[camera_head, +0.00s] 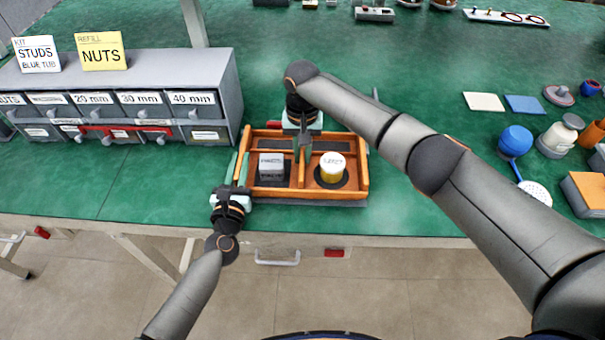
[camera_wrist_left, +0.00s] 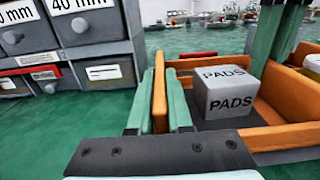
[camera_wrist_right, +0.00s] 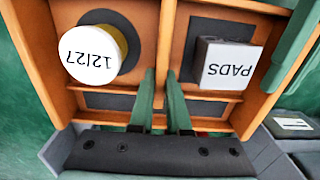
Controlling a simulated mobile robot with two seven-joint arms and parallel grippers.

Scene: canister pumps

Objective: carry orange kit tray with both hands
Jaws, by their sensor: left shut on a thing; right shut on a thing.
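The orange kit tray (camera_head: 318,193) is at the front edge of the green bench. Its left compartment holds a grey PADS box (camera_head: 271,168), its right one a white and yellow can (camera_head: 332,164) marked 12/27. My left gripper (camera_head: 239,170) is shut on the tray's left wall, and its fingers straddle that wall in the left wrist view (camera_wrist_left: 161,98). My right gripper (camera_head: 301,148) reaches over the back and is shut on the middle divider, as the right wrist view shows (camera_wrist_right: 161,100). I cannot tell whether the tray is clear of the bench.
A grey drawer cabinet (camera_head: 225,95) stands close to the tray's left, with STUDS (camera_head: 37,54) and NUTS (camera_head: 101,51) signs on top. Open green bench lies behind the tray.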

